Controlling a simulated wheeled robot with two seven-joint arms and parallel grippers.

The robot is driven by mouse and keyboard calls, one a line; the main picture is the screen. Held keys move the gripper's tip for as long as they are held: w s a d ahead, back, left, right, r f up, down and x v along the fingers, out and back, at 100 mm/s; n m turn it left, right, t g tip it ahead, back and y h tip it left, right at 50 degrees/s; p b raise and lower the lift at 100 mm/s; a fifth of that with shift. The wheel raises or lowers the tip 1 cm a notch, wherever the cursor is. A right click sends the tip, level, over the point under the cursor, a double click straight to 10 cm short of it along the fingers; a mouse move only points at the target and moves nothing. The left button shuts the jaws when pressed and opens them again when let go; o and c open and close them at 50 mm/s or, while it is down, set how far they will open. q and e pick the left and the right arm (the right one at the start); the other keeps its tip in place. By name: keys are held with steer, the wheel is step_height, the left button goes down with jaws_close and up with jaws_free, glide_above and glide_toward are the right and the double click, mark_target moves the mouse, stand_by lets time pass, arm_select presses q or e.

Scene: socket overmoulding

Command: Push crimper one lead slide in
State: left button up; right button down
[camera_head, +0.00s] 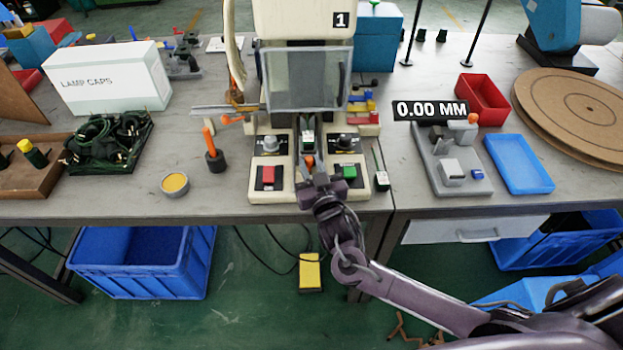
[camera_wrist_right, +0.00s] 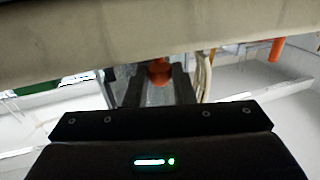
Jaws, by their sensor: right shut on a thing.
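Crimper one (camera_head: 265,128), a cream machine marked 1 with a clear guard (camera_head: 307,80), stands at the middle of the table. Its lead slide (camera_head: 308,124) runs front to back between the two control panels, with a small green-and-white piece on it. My right gripper (camera_head: 311,172) is at the front end of the slide, between the red and green buttons. In the right wrist view my right gripper (camera_wrist_right: 155,80) is shut on the slide's orange knob (camera_wrist_right: 160,71), which sits between the fingers. The fingers partly hide the knob. My left gripper is not in view.
An orange-handled tool in a dark holder (camera_head: 215,158) and a yellow-topped tin (camera_head: 175,184) stand left of the crimper. A grey gauge fixture (camera_head: 435,165), blue tray (camera_head: 519,163) and red bin (camera_head: 482,99) are at right. A guard panel overhangs the slide.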

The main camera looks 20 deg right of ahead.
steer(key=shift+s, duration=0.1)
steer(key=c, duration=1.2)
jaws_free()
steer(key=s, duration=0.8)
steer(key=shift+b, duration=0.3)
steer(key=shift+w+a, duration=0.1)
